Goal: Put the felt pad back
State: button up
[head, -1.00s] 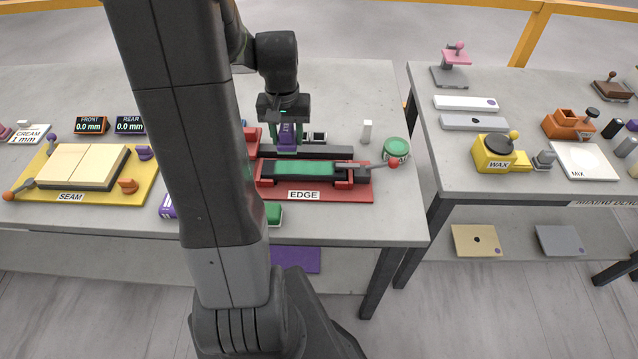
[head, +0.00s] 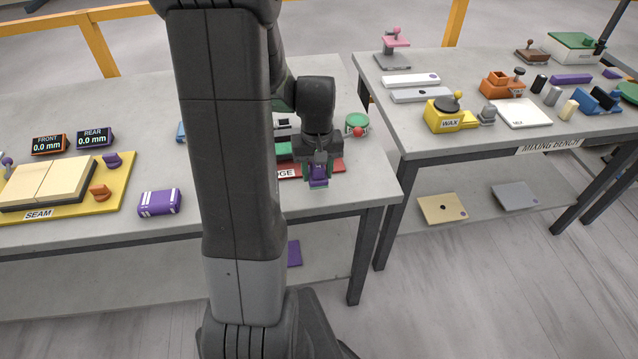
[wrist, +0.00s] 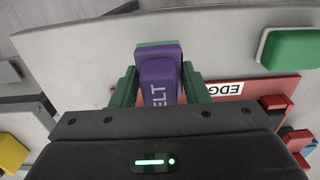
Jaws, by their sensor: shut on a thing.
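The felt pad (head: 319,174) is a purple block with a green face. My gripper (head: 318,182) is shut on it at the front right of the EDGE fixture. In the wrist view the felt pad (wrist: 159,68) sits between the two green fingers of my gripper (wrist: 160,84), its lettering partly covered and reading "ELT". It is held near the slab's front edge, beside the red EDGE base (wrist: 255,92). I cannot tell whether the pad touches the slab. My arm hides much of the EDGE fixture in the head view.
A green block (wrist: 292,48) lies beside the EDGE label. A striped purple block (head: 160,202) lies near the front edge, right of the yellow SEAM board (head: 112,192). The mixing bench (head: 440,143) is to the right, across a gap.

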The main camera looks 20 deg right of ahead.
aim_at(317, 182)
jog(key=shift+f, duration=2)
jog(key=shift+f, duration=0.25)
jog(key=o, duration=1)
jog(key=shift+r, duration=0.1)
notch_tip(317, 182, up, 12)
jog(key=shift+s+r, duration=0.1)
jog(key=shift+r, duration=0.05)
